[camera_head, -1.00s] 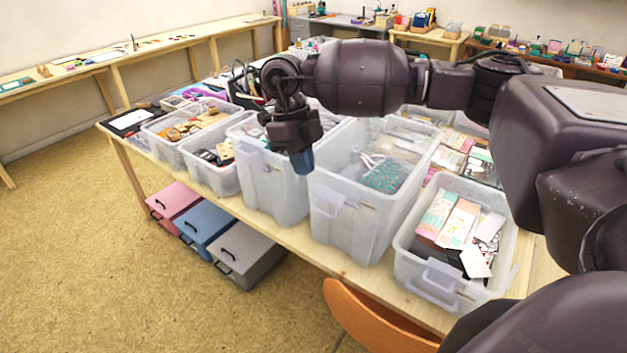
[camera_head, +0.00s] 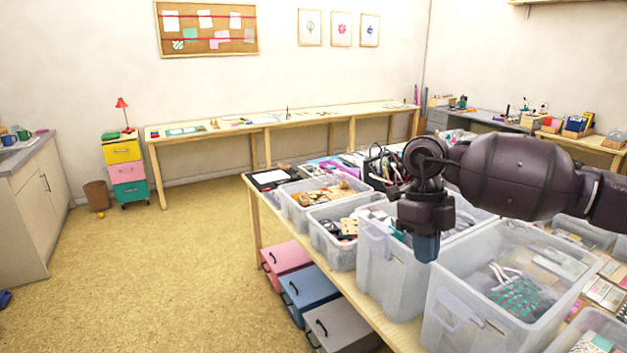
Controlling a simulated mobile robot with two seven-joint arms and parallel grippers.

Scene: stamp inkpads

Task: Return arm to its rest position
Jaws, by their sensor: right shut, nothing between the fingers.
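My right arm reaches in from the right edge, dark purple-brown, over a table of clear bins. My right gripper (camera_head: 426,246) points down with bluish fingertips, shut and empty. It shows in front of a tall clear bin (camera_head: 385,270); I cannot tell whether it hangs over the bin or before it. My left gripper is not in view.
A clear bin with a teal patterned item (camera_head: 520,298) stands at right. Smaller bins (camera_head: 318,206) stand farther left. Pink, blue and grey boxes (camera_head: 345,327) sit below the wooden table. The floor (camera_head: 180,270) at left is open. A drawer cart (camera_head: 126,172) stands far back.

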